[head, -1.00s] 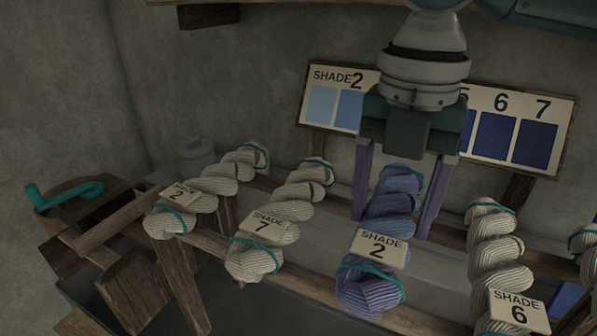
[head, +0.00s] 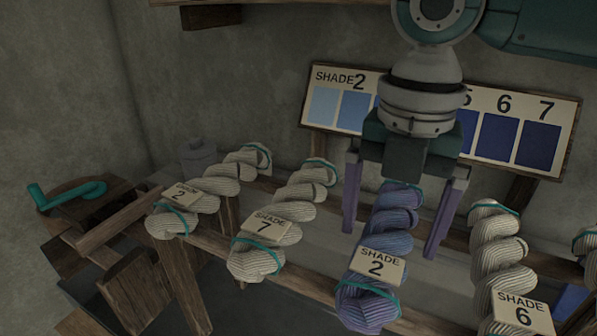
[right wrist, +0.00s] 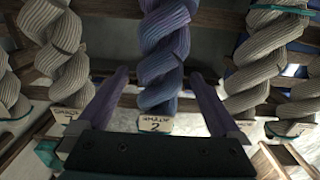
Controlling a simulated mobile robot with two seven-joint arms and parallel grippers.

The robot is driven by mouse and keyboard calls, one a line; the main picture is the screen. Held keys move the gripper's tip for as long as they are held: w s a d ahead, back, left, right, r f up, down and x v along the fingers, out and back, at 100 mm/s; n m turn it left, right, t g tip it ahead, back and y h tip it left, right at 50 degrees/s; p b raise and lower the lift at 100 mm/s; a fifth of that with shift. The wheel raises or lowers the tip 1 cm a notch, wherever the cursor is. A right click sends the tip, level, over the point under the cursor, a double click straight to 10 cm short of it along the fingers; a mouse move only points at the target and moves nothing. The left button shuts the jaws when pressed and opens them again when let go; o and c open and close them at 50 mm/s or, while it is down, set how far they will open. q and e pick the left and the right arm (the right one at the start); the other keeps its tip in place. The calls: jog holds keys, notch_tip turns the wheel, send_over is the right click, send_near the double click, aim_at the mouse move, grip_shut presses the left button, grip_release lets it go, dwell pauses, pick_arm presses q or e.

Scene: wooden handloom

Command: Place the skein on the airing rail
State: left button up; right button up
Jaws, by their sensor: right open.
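The blue-violet skein (head: 385,225) is a twisted hank with a teal tie at each end and a "SHADE 2" tag. It lies across the wooden rails (head: 305,297) in a row of skeins. My right gripper (head: 390,245) is open, with one finger on each side of this skein and visible gaps between. In the right wrist view the blue skein (right wrist: 162,50) runs between the two spread fingers (right wrist: 160,73). My left gripper is out of view.
Cream skeins lie on both sides: one tagged 2 (head: 215,188), one tagged 7 (head: 290,215), one tagged 6 (head: 497,250). A shade board (head: 340,82) stands behind. A teal crank (head: 65,194) is at far left.

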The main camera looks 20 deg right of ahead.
aim_at(389, 225)
notch_tip(389, 225, up, 12)
jog(key=shift+r+p, duration=0.15)
jog(key=shift+p, duration=0.3)
jog(key=shift+a, duration=0.1)
